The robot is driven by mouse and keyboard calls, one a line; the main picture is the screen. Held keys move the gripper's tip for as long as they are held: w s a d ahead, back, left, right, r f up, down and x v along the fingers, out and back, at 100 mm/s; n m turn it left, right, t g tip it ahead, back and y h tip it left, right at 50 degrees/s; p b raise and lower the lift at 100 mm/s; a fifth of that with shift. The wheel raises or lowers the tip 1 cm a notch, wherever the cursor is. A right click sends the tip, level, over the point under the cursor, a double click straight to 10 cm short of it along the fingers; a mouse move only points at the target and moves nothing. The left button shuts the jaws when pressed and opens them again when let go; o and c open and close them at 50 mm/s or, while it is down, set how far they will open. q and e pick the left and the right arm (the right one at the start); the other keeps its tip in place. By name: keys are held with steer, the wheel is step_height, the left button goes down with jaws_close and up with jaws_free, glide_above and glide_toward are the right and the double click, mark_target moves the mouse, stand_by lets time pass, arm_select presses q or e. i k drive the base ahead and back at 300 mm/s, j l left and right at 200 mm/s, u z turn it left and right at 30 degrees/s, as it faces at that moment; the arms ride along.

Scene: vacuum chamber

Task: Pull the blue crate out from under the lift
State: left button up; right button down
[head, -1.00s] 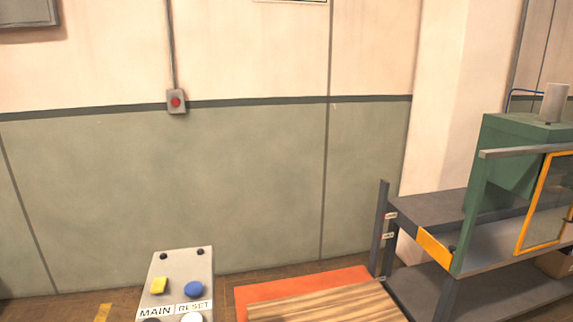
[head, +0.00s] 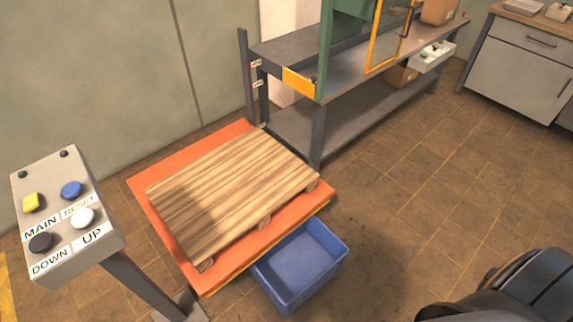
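The blue crate (head: 318,277) is on the floor at the front right edge of the orange lift platform (head: 160,178). It is open at the top and looks empty. Its far side lies close against the platform edge; I cannot tell whether part of it is under the lift. A wooden pallet (head: 232,184) rests on the lift. Neither of my grippers shows; only a dark part of my own arm is at the bottom right.
A control post (head: 68,215) with MAIN, RESET, UP and DOWN buttons stands left of the lift. A grey workbench (head: 350,110) with a green machine stands behind, and a cabinet (head: 520,65) is at the far right. The tiled floor (head: 420,200) right of the crate is clear.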

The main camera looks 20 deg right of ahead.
mark_target(295, 270)
steer(key=k+j+z, duration=0.1)
steer(key=z, duration=0.35)
steer(key=k+j+z, duration=0.1)
steer(key=z, duration=0.35)
